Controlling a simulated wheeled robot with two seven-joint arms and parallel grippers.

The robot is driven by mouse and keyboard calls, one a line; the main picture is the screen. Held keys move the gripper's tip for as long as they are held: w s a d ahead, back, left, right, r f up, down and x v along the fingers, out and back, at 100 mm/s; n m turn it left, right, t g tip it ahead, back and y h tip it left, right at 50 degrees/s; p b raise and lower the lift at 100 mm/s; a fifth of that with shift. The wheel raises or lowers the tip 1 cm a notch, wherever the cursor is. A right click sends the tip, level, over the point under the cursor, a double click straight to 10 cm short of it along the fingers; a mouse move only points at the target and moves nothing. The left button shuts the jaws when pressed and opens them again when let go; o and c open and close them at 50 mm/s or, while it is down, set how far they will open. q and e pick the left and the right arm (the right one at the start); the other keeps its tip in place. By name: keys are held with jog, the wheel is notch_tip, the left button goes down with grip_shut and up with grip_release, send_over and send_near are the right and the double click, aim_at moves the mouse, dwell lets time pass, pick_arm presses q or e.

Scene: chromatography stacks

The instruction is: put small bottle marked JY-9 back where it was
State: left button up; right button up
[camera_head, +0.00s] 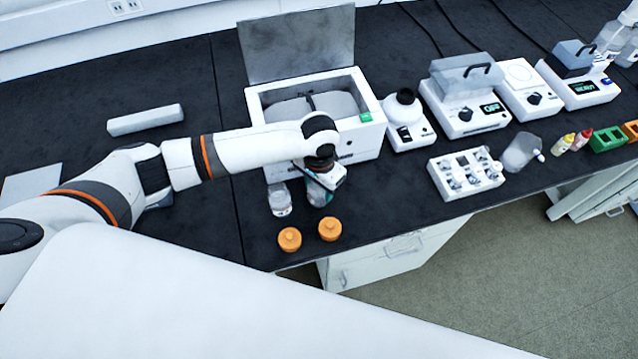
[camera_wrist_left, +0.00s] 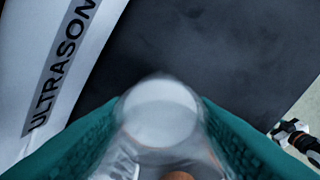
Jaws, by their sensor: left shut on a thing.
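My left gripper (camera_head: 319,184) is in front of the white ultrasonic bath in the head view. It is shut on a small clear bottle (camera_head: 319,195). In the left wrist view the bottle (camera_wrist_left: 160,120) is between the teal finger pads, its pale round end toward the camera. No JY-9 marking is readable on it. A second clear bottle (camera_head: 280,200) stands on the black bench just left of the held one. Two orange caps, a left one (camera_head: 289,239) and a right one (camera_head: 330,228), lie near the bench's front edge.
The ultrasonic bath (camera_head: 364,150), its lid (camera_head: 297,45) raised, stands close behind the gripper. To its right are a small mixer (camera_head: 411,135), a white vial block (camera_head: 450,184) and more instruments. A grey bar (camera_head: 145,119) lies at left. Bench left of the bottles is clear.

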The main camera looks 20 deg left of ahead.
pick_arm(q)
jog(key=o, duration=1.2)
jog(key=shift+f, duration=0.1)
jog(key=shift+c, duration=0.2)
jog(key=shift+r, duration=0.55)
notch_tip(320, 180, up, 11)
jog(key=shift+r+b, duration=0.15)
jog(key=shift+b, duration=0.15)
